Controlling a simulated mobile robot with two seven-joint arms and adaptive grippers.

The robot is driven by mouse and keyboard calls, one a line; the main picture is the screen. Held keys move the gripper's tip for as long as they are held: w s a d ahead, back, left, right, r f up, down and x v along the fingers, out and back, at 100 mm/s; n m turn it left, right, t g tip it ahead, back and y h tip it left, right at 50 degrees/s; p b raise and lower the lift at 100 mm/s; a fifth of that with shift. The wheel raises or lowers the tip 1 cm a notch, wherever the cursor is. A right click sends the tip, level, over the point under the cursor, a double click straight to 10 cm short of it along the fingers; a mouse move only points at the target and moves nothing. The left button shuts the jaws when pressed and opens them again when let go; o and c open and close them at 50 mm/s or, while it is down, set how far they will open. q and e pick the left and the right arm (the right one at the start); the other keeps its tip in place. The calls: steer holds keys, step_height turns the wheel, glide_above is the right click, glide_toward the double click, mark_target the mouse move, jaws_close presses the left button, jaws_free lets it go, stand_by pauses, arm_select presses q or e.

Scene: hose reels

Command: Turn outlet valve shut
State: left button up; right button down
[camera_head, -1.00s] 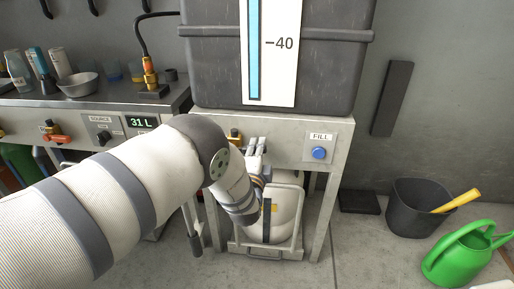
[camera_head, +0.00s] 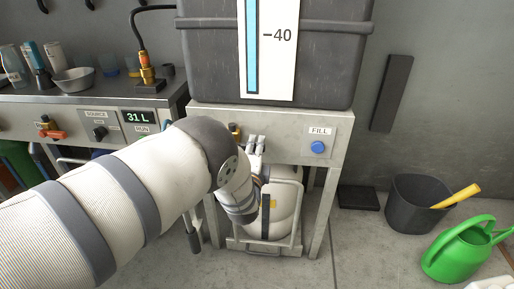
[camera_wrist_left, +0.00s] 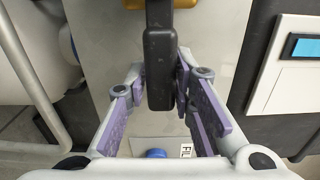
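The outlet valve is on the front panel of the stand below the dark tank. Its brass body (camera_head: 234,130) shows just left of my left gripper in the head view. In the left wrist view its black lever handle (camera_wrist_left: 160,65) runs down from the brass part (camera_wrist_left: 187,3) at the top edge. My left gripper (camera_wrist_left: 160,88) has its purple-padded fingers on either side of the handle, spread apart, with a narrow gap at the left. Contact at the right is unclear. In the head view its fingers (camera_head: 256,144) point at the panel; my wrist hides the lever. My right gripper is out of view.
A blue FILL button (camera_head: 318,147) sits right of the valve on the panel. A white container (camera_head: 284,210) stands under the tank. A bench with a 31 L display (camera_head: 140,117) is at left. A bucket (camera_head: 415,205) and green watering can (camera_head: 462,250) stand at right.

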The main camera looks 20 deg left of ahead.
arm_select(q)
steer(key=shift+o, duration=1)
steer(key=v, duration=1.2)
